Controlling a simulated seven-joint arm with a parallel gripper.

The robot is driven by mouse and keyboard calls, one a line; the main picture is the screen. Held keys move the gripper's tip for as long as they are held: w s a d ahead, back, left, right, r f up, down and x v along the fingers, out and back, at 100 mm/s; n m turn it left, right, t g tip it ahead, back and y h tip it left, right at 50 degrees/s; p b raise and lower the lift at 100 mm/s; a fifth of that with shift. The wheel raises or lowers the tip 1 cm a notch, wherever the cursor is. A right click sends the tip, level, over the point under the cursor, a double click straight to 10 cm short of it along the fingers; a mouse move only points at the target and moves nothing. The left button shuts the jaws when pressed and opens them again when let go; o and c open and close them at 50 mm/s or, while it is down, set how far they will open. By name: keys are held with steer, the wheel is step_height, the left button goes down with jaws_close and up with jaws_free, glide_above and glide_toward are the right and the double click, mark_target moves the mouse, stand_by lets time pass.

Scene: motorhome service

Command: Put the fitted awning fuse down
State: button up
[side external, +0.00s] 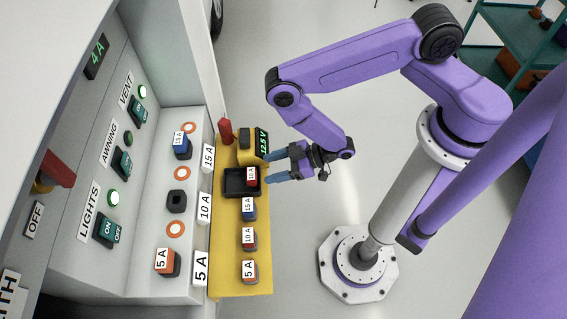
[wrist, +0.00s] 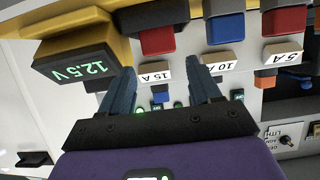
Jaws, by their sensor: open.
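A red 10 A fuse (side external: 251,177) sits in the black tray (side external: 230,190) on the yellow shelf. It also shows as a red block in the wrist view (wrist: 158,41), beyond and between my fingertips. My gripper (side external: 272,167) is open and empty, just right of the tray, with its fingers pointing at it and apart from the fuse. In the wrist view my gripper (wrist: 164,72) has a clear gap between its fingers. The middle panel socket (side external: 177,201), black, is empty. The small lamp by the AWNING switch (side external: 122,162) is dark.
Blue 15 A (side external: 249,209), red 10 A (side external: 249,239) and orange 5 A (side external: 250,271) fuses stand along the shelf (side external: 225,285). A 12.5 V meter (side external: 249,145) stands beside the tray. The panel holds a blue fuse (side external: 182,146) and an orange fuse (side external: 167,262).

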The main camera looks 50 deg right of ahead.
steer(key=a+r+n+g+h, duration=0.1)
steer(key=a+r+g+h, duration=0.15)
steer(key=r, duration=0.65)
steer(key=a+r+n+g+h, duration=0.1)
steer(key=a+r+g, duration=0.25)
steer(key=r, duration=0.45)
steer(key=s+d+r+n+g+h, duration=0.1)
steer(key=s+d+r+g+h, duration=0.2)
steer(key=s+d+r, duration=1.4)
step_height(320, 180, up, 2)
steer(key=shift+d+r+n+h, duration=0.25)
steer(key=shift+d+h, duration=0.2)
steer(key=shift+h, duration=0.8)
